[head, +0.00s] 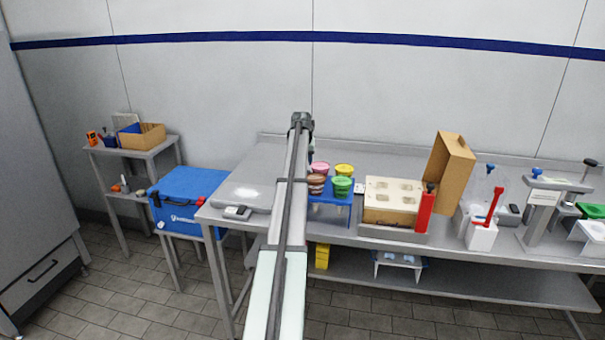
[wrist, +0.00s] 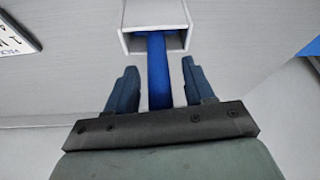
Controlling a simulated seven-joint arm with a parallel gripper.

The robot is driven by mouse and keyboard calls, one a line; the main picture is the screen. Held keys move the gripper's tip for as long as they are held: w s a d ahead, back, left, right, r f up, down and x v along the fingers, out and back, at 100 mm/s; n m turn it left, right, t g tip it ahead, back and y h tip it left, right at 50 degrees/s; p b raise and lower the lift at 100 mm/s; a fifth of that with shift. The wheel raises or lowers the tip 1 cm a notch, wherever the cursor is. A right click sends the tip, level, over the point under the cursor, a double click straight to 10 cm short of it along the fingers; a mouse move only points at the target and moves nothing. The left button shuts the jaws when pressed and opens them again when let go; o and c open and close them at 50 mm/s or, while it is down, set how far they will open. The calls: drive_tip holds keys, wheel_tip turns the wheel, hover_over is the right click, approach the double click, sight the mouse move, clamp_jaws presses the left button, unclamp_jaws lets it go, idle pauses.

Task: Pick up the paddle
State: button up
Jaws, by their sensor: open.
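In the wrist view, a blue handle (wrist: 158,70), likely the paddle's, reaches out of a white, box-shaped holder (wrist: 155,14) at the top middle. My gripper (wrist: 159,78) is open, with one dark blue finger on each side of the handle. Gaps show between the handle and both fingers, so it is not gripped. The rest of the paddle is hidden inside the holder. In the head view my arm runs up the middle, and its far end hides the fingers and this blue handle.
A blue rack (head: 330,212) with several coloured tubs stands right of my arm. Farther right are a beige box (head: 392,213), an open cardboard box (head: 450,172) and a red handle (head: 494,207) in a white holder. A card with black print (wrist: 14,38) lies left in the wrist view.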

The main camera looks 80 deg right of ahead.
drive_tip(key=shift+c, duration=0.4)
clamp_jaws()
drive_tip(key=shift+r, duration=0.1)
